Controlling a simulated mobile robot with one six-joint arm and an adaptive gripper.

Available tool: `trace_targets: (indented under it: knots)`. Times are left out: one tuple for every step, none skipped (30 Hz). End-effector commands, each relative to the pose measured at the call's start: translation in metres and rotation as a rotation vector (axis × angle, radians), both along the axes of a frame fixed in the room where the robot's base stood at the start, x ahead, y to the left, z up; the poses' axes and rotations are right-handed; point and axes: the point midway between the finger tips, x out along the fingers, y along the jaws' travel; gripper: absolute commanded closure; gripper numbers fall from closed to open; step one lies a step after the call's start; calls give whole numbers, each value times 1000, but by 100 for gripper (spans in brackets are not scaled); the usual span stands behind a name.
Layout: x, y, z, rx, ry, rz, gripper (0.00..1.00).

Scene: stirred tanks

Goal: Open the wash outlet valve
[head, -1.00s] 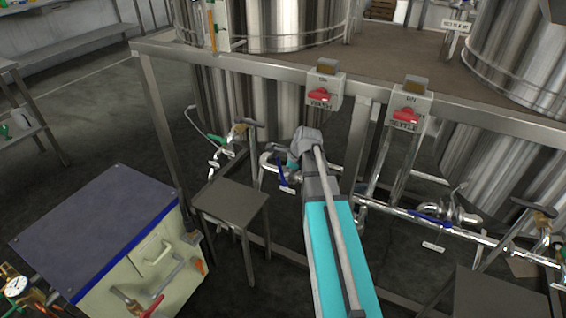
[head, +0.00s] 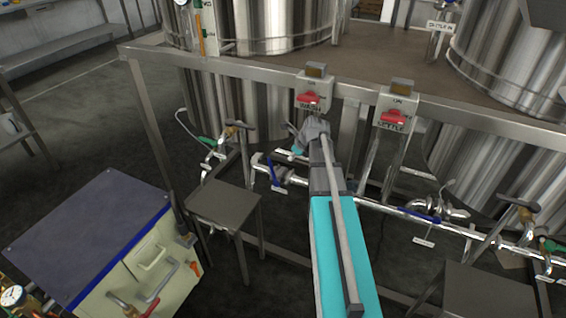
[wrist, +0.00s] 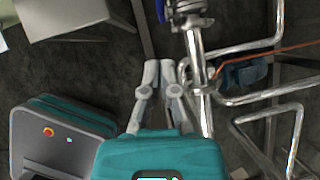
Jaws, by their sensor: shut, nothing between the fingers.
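The blue lever of a valve (head: 271,170) on the pipe below the left tank, whose switch box is marked WASH, hangs down across the pipe. Its tag is too small to read, so I take it as the wash outlet valve. In the wrist view a blue-handled valve (wrist: 187,10) is at the top edge, partly cut off. My gripper (head: 290,130) is above and to the right of the lever, apart from it. In the wrist view my gripper's fingers (wrist: 159,68) are together and empty, left of the steel pipe.
A WASH switch box (head: 312,93) and a KETTLE box (head: 396,107) hang on the platform rail. A small steel stand (head: 224,203) is left of my arm. A grey-topped cabinet (head: 92,235) stands at front left. Another blue-handled valve (head: 420,215) sits on the right pipe.

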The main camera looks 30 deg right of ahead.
Motion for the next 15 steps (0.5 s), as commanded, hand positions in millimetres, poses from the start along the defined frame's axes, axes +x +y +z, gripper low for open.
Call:
trace_targets:
  knots:
    - [1, 0, -2, 0, 0, 0, 100]
    - [1, 1, -4, 0, 0, 1, 100]
    - [2, 1, -5, 0, 0, 1, 100]
    - [3, 1, -7, 0, 0, 1, 100]
    - [4, 1, -8, 0, 0, 1, 100]
    - [5, 2, -11, 0, 0, 1, 100]
    - [6, 2, -13, -1, 0, 2, 100]
    - [7, 4, -15, 0, 0, 2, 100]
    - [8, 4, -17, 0, 0, 2, 100]
    - [9, 5, -20, 0, 0, 2, 100]
    - [10, 5, -22, 0, 0, 2, 100]
    - [12, 6, -25, 0, 0, 2, 100]
    - [13, 6, -27, 0, 0, 2, 100]
    - [14, 6, -30, 0, 0, 2, 100]
    - [16, 7, -33, -1, 1, 2, 100]
